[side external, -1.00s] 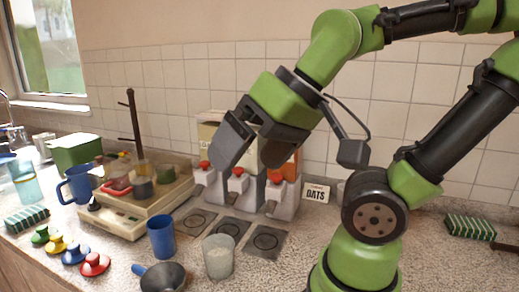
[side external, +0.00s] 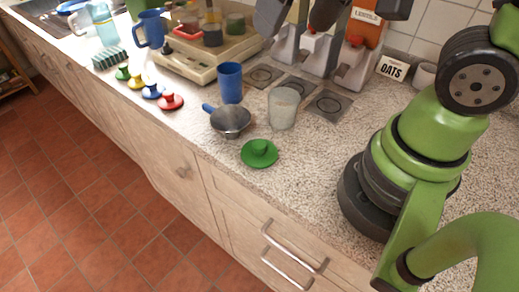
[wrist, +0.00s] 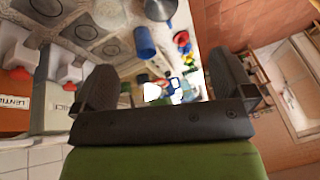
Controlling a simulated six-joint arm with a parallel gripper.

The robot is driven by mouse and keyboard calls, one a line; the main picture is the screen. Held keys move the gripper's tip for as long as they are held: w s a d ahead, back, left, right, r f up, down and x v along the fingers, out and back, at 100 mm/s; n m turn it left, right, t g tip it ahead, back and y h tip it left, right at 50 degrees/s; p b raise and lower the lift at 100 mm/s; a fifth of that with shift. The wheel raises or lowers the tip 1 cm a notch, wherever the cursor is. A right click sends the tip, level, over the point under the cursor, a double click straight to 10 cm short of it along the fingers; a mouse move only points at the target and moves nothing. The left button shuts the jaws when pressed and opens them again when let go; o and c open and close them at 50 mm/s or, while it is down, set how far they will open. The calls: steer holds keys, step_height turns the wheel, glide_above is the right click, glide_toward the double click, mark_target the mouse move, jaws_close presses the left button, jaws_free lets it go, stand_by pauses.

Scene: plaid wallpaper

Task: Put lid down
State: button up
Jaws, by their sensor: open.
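A green lid with a round knob (side external: 259,153) lies flat, knob up, on the speckled counter near its front edge. My gripper (side external: 298,16) is at the top of the side view, partly cut off, well above and behind the lid. In the wrist view my gripper (wrist: 163,88) has its two dark fingers wide apart, with nothing held between them. Four-colour smaller knobbed lids, green (side external: 123,73), yellow (side external: 137,82), blue (side external: 152,91) and red (side external: 170,101), lie in a row at the left.
A small grey pan (side external: 231,121), a blue cup (side external: 230,83) and a frosted glass (side external: 283,108) stand close behind the green lid. Dispensers (side external: 357,62) and an OATS sign (side external: 393,68) are at the back. The counter right of the lid is clear.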

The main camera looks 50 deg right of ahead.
steer(key=w+a+f+n+g, duration=0.1)
steer(key=w+f+n+g, duration=0.2)
steer(key=f, duration=0.6)
steer(key=g+h, duration=0.1)
glide_toward(259, 144)
steer(key=shift+d+f, duration=0.15)
steer(key=shift+f, duration=0.05)
step_height(259, 144, down, 5)
steer(key=shift+r, duration=0.15)
steer(key=shift+a+f, duration=0.1)
steer(key=shift+f, duration=1.25)
steer(key=shift+a+f, duration=0.15)
steer(key=shift+f, duration=1.2)
steer(key=c, duration=0.8)
steer(key=shift+w+r, duration=0.1)
steer(key=shift+r, duration=0.05)
steer(key=shift+c, duration=0.2)
